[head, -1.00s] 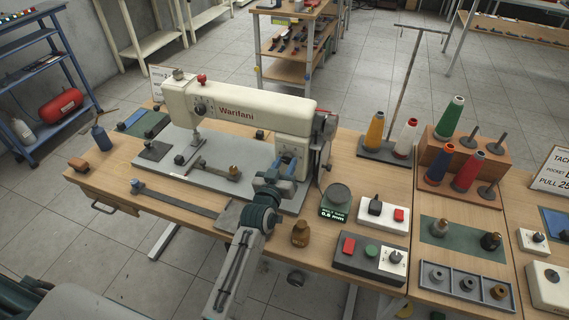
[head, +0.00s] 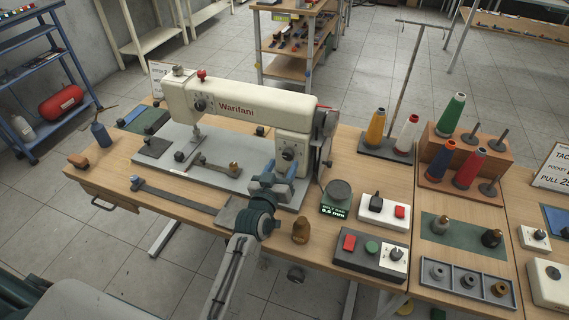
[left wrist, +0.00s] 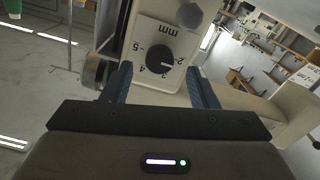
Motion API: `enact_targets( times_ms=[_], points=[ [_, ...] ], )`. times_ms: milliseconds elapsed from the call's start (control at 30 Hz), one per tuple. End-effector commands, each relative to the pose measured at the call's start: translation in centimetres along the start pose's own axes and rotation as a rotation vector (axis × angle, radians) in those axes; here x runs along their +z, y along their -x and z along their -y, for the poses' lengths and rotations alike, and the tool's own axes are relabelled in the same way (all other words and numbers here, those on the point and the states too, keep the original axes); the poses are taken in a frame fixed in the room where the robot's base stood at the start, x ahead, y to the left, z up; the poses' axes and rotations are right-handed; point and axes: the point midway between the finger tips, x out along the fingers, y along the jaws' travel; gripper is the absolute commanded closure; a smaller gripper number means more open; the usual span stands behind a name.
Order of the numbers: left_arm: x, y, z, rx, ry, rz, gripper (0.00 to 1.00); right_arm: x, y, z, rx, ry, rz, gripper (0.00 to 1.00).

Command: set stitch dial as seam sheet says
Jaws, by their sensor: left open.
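The sewing machine (head: 235,105), marked Warifani, stands on the table. Its black stitch dial (head: 289,153) is on the front of the right-hand pillar. In the left wrist view the dial (left wrist: 157,60) sits on a white plate with "mm" and figures around it; its exact setting is too small to read surely. My left gripper (head: 277,182) is open, its blue fingers in front of and below the dial, apart from it. In the left wrist view the fingers (left wrist: 160,84) stand either side of the dial's line, with nothing between them. My right gripper is not seen.
A sign (head: 555,168) stands at the right edge, cut off. Another card (head: 158,72) is half hidden behind the machine. Thread cones stand further right.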

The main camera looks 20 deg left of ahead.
Motion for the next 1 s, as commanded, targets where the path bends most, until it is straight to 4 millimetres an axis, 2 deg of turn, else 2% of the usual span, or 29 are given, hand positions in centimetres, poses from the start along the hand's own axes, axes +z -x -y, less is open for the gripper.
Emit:
enact_targets(
  times_ms=[33,200,400,600,1000],
  points=[
    [0.5,1.2,0.1,-0.001,0.001,0.001,0.46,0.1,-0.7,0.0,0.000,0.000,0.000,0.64],
    [0.4,4.7,0.1,-0.001,0.001,0.000,0.46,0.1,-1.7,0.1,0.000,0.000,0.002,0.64],
    [0.2,7.3,0.1,0.000,0.002,0.000,0.46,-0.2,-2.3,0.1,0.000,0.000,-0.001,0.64],
    [0.0,8.0,0.0,0.000,0.000,-0.001,0.46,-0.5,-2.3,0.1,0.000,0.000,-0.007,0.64],
    [0.0,8.0,0.0,0.000,0.000,0.000,0.46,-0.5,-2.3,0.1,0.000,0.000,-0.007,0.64]
  ],
)
